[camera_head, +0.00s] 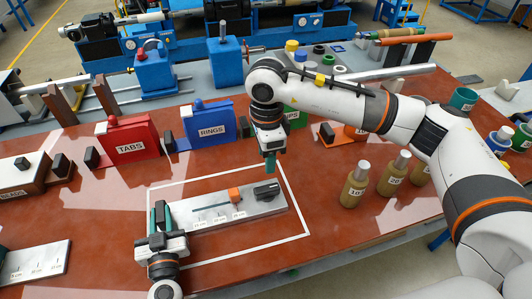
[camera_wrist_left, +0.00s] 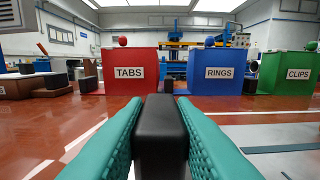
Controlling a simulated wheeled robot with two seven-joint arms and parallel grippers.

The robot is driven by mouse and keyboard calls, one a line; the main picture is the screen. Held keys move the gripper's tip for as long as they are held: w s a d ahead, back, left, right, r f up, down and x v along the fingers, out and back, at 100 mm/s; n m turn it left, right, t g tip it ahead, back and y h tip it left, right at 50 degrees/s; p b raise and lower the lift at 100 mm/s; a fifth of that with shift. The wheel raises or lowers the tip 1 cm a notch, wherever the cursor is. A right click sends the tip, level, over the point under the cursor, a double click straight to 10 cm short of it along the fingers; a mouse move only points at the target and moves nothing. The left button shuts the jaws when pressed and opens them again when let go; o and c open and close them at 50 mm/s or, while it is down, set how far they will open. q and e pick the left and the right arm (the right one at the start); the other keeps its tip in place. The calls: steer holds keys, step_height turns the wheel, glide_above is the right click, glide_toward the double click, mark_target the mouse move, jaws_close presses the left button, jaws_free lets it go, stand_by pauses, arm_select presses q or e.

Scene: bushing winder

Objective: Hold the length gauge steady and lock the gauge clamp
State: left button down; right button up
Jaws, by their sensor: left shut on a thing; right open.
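The length gauge (camera_head: 218,216) is a grey bar with cm marks, lying inside a white outline on the red-brown bench. It carries an orange slider (camera_head: 234,195) and, at its right end, a black gauge clamp (camera_head: 266,190). My left gripper (camera_head: 159,214) is shut on a black block at the gauge's left end. The block (camera_wrist_left: 160,130) stands between the teal fingers in the left wrist view. My right gripper (camera_head: 270,164) points down, open and empty, above and apart from the clamp. Its finger gap is hard to see.
Behind the gauge stand a red TABS bin (camera_head: 129,138), a blue RINGS bin (camera_head: 210,123) and a green CLIPS bin, partly hidden by my right arm. Several tan bottles (camera_head: 355,185) stand to the right. Another marked plate (camera_head: 36,262) lies at the left.

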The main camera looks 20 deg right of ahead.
arm_select(q)
steer(key=c, duration=1.1)
jaws_free()
